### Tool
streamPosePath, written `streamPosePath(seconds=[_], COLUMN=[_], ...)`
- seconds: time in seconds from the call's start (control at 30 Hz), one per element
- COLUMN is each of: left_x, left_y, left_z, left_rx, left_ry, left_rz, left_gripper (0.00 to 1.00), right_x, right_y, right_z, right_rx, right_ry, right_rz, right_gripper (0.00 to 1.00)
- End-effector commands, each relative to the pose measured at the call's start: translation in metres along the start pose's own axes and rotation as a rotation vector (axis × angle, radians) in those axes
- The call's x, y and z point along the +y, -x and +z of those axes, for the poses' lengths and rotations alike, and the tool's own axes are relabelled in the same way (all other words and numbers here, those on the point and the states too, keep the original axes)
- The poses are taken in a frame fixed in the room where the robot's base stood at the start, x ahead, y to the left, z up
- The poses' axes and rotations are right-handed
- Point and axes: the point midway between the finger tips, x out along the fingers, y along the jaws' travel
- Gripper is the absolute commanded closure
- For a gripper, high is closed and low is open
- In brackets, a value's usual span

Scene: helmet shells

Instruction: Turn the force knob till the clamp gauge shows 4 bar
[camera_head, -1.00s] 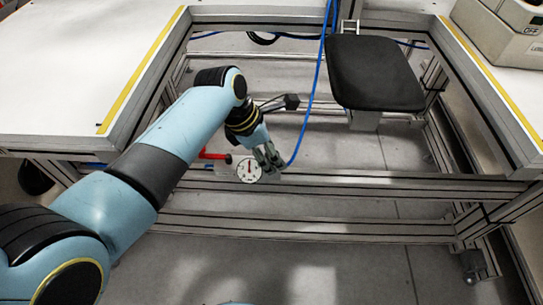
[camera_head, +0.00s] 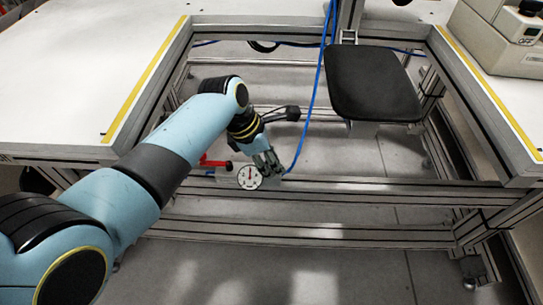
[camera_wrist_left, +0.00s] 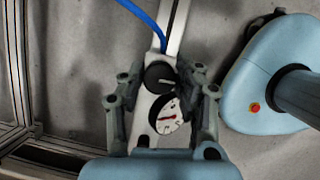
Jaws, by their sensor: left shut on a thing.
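The clamp gauge (camera_head: 249,177) is a round white dial with a dark rim on the frame's near rail. Its needle shows, but the numbers are too small to read. In the left wrist view the gauge (camera_wrist_left: 167,117) sits just below the force knob. The force knob (camera_wrist_left: 159,76) is round and black with a light pointer line. My left gripper (camera_head: 268,165) is beside the gauge, and in the left wrist view its fingers (camera_wrist_left: 160,82) are closed on both sides of the knob. The knob is hidden behind the fingers in the head view. My right gripper is out of view.
A red lever (camera_head: 214,163) sticks out left of the gauge. A blue hose (camera_head: 311,108) runs down to the gauge's right. A black seat pad (camera_head: 374,83) is behind on the right. White tables (camera_head: 80,70) with yellow edge strips flank the open frame.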

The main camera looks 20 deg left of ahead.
Motion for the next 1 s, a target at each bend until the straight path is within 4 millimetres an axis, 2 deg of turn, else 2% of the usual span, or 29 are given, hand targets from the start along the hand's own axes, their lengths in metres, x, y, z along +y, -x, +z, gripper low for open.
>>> streamPosePath(seconds=[0.07, 0.33, 0.37, 0.5, 0.83, 1.0], left_x=[0.001, 0.0, 0.0, 0.0, 0.001, 0.001], left_y=[0.003, 0.0, 0.0, 0.0, 0.004, 0.027], left_z=[0.0, -0.001, -0.001, -0.001, 0.0, 0.0], left_rx=[0.0, -0.001, -0.001, -0.001, -0.002, -0.002], left_ry=[-0.029, -0.035, -0.035, -0.035, -0.035, -0.035], left_rz=[-0.012, -0.014, -0.014, -0.014, -0.013, -0.01], left_gripper=[1.0, 1.0, 0.64, 0.46, 0.46, 0.46], right_x=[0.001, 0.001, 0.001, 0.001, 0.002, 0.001], right_y=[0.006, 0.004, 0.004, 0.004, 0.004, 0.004], right_z=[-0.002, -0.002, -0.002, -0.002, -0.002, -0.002], right_rx=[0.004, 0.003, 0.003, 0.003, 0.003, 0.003], right_ry=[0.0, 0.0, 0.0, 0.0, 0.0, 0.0], right_rz=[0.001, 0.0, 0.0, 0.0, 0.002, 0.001], right_gripper=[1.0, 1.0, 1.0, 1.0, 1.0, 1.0])
